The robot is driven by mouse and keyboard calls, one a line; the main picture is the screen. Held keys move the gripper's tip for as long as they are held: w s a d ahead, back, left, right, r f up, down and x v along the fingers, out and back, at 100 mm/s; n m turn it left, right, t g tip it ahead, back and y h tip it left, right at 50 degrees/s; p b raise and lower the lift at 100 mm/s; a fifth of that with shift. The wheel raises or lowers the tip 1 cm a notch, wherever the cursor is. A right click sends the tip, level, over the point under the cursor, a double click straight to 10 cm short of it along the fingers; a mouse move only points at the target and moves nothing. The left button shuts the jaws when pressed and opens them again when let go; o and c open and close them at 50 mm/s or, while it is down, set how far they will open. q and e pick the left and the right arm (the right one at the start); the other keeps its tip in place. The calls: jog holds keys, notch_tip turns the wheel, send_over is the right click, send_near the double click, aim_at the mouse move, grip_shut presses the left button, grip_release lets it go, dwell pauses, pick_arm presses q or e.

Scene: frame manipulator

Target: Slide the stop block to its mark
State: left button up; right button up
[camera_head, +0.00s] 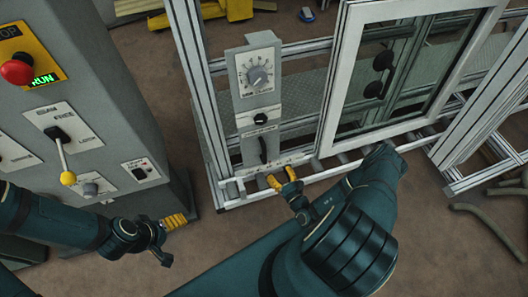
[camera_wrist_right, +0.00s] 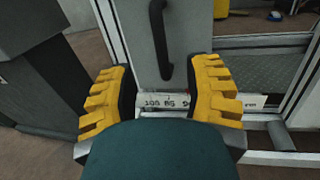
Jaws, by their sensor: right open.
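A tall grey panel with a black upright handle (camera_head: 263,150) stands at the left end of the frame's lower rail. The handle also shows in the wrist view (camera_wrist_right: 161,40). A white scale strip with printed numbers (camera_wrist_right: 165,99) runs below it. I cannot tell for sure which part is the stop block; its mark is not clear either. My right gripper (camera_head: 283,179) is open and empty, just in front of the rail, its yellow fingers apart on either side of the scale in the wrist view (camera_wrist_right: 163,98). My left gripper (camera_head: 173,222) hangs at lower left; its opening is unclear.
A grey dial (camera_head: 258,76) sits above the handle. A white-framed window panel (camera_head: 343,85) stands to the right in an aluminium frame. At left is a control cabinet with a red button (camera_head: 17,71) and a yellow-knobbed lever (camera_head: 67,178). Brown floor is open between them.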

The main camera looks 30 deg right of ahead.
aim_at(265, 152)
jog(key=w+b, duration=0.1)
jog(key=w, duration=0.5)
jog(key=w+b, duration=0.1)
jog(key=w, duration=0.4)
jog(key=shift+w+d, duration=0.2)
jog(key=shift+w, duration=0.15)
jog(key=shift+c, duration=0.4)
jog(key=shift+d, duration=0.1)
grip_shut()
